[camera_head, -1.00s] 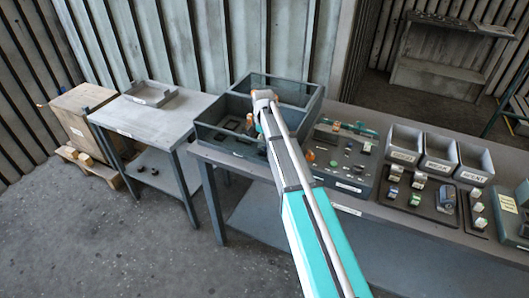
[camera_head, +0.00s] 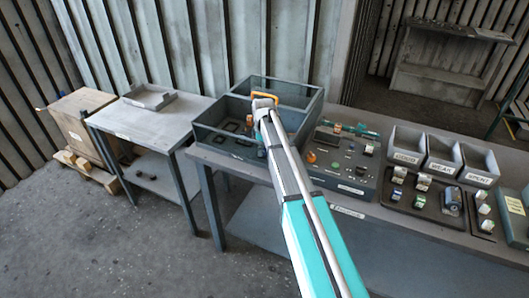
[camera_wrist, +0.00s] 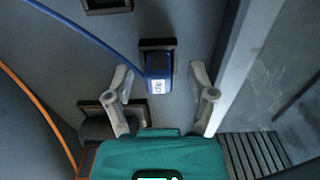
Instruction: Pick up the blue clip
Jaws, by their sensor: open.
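The blue clip (camera_wrist: 159,70) shows in the wrist view, with a small white label on its near end. It sits against a dark bracket (camera_wrist: 157,44) on a grey surface, and a blue cable runs to it from the upper left. My gripper (camera_wrist: 160,78) is open, with one pale finger on each side of the clip. Gaps show between the clip and both fingers; the height between them is hard to tell. In the head view, my gripper (camera_head: 263,104) is at the grey open-topped box (camera_head: 229,143), and I cannot make out the clip there.
An orange cable (camera_wrist: 40,104) curves down the left of the wrist view. A pale upright wall edge (camera_wrist: 234,70) stands close to the right finger. Another dark bracket (camera_wrist: 132,108) is by the left finger. In the head view, a control panel (camera_head: 340,163) stands right of the box.

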